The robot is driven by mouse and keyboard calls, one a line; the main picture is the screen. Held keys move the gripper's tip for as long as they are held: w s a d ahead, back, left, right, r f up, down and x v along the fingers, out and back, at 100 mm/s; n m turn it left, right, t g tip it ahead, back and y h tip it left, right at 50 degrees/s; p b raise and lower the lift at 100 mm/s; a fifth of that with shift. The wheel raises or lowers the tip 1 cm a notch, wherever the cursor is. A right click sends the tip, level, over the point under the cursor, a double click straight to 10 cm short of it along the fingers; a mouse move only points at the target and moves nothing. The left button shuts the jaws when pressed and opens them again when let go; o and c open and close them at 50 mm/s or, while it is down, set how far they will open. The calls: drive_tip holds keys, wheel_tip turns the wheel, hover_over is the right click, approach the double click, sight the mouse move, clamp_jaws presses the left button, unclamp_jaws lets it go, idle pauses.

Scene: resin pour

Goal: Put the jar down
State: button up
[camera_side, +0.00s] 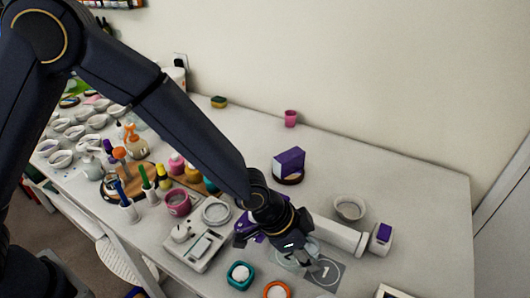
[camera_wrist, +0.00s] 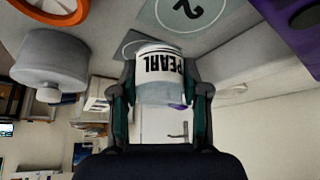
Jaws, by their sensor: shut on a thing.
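My gripper (camera_wrist: 160,92) is shut on a clear jar (camera_wrist: 155,94) with a white "PEARL" label, one dark finger on each side of it. The label reads upside down in the wrist view. In the side view my gripper (camera_side: 292,250) is low over the front of the table, and the jar is hard to make out there. A grey mat with a circled "2" (camera_wrist: 214,30) lies just beyond the jar in the wrist view. A mat marker with "1" (camera_side: 325,272) shows beside my gripper in the side view. Whether the jar touches the surface I cannot tell.
A white scale (camera_side: 202,250), a teal container (camera_side: 240,273) and an orange ring (camera_side: 277,290) stand left of and in front of my gripper. A white roll (camera_side: 340,236), a bowl (camera_side: 349,208) and a purple box (camera_side: 289,162) are behind.

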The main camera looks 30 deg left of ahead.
drive_tip(key=shift+f, duration=1.15)
drive_tip(key=shift+s+f, duration=0.1)
drive_tip(key=o, duration=1.2)
drive_tip(key=shift+c, duration=0.2)
